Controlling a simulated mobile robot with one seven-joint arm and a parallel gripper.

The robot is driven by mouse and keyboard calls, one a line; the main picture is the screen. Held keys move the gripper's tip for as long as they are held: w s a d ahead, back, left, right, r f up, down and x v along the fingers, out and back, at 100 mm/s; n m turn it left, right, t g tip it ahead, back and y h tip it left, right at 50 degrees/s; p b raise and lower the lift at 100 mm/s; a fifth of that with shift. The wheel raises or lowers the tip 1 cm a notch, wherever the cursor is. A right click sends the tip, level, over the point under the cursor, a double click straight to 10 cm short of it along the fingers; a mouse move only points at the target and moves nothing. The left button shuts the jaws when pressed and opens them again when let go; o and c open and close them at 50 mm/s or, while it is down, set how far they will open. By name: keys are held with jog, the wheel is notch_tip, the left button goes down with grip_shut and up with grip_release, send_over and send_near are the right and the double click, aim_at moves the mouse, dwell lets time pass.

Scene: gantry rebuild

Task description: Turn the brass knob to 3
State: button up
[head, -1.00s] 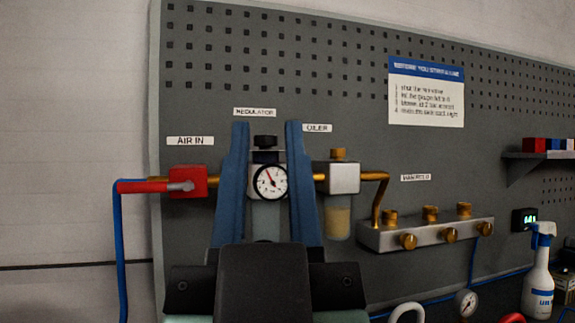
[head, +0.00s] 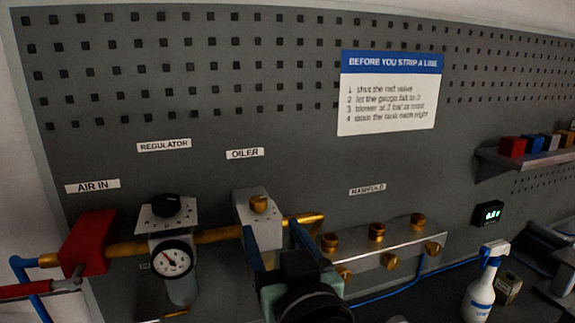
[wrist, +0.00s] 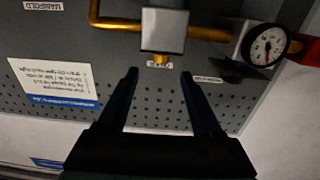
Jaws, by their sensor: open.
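The oiler is a pale metal block (head: 252,218) on the pipe, with a small brass knob (head: 259,203) on top. In the wrist view, which is upside down, the brass knob (wrist: 160,61) shows just beyond the gap between my fingertips. My gripper (head: 270,226) is open and empty in front of the oiler, its dark blue fingers hiding the block's lower part. My gripper (wrist: 159,73) appears apart from the knob in the wrist view. I cannot read any scale or number at the knob.
Left of the oiler are the regulator's black knob (head: 166,205), its gauge (head: 171,259) and the red valve (head: 88,243). To the right is the manifold (head: 400,246) with several brass knobs. A spray bottle (head: 480,290) stands at right.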

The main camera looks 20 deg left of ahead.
aim_at(260, 206)
jog(key=p+x, duration=0.4)
jog(key=x, duration=0.7)
jog(key=shift+a+r, duration=0.1)
jog(key=shift+r, duration=0.05)
jog(key=shift+p+x, duration=0.4)
jog(key=shift+x, duration=0.4)
grip_shut()
